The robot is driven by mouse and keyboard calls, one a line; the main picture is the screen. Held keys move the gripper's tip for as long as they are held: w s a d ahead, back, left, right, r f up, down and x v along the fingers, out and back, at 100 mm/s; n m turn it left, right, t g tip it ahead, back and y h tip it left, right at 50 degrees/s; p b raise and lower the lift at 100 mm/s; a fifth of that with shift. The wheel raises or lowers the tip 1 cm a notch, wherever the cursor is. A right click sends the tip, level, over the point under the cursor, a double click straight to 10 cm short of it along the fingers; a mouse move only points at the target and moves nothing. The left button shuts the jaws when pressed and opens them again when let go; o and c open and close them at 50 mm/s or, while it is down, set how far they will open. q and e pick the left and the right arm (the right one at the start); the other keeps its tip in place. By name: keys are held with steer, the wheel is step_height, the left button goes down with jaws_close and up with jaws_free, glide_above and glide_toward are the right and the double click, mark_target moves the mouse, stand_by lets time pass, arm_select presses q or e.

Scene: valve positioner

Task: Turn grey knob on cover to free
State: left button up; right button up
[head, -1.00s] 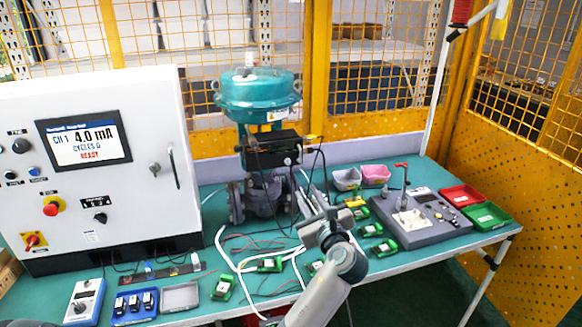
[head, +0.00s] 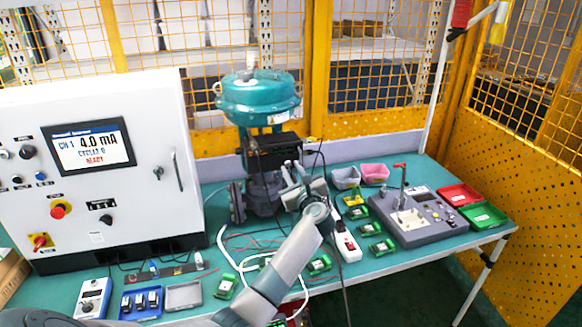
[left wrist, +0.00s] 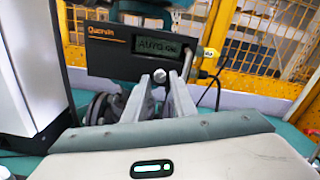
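The black positioner (head: 270,150) is mounted on the valve below the teal actuator. In the left wrist view its cover (left wrist: 112,62) has a display reading AUTO and a small grey knob (left wrist: 159,76) at its lower edge. My left gripper (head: 292,178) is just in front of and below the positioner in the head view. In the left wrist view its two fingers (left wrist: 160,90) are apart, with the knob showing between the tips. I cannot tell whether they touch it. The knob is not clear in the head view. My right gripper is not in view.
A white control cabinet (head: 100,215) stands to the left. The table (head: 415,265) holds several green modules, a white power strip (head: 346,240), a grey test fixture (head: 425,222), and red and green trays. Loose cables lie around the valve base. Yellow mesh fencing (head: 370,120) closes the back.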

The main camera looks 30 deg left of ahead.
arm_select(q)
steer(key=shift+w+a, duration=0.35)
steer(key=shift+a, duration=0.05)
jaws_close()
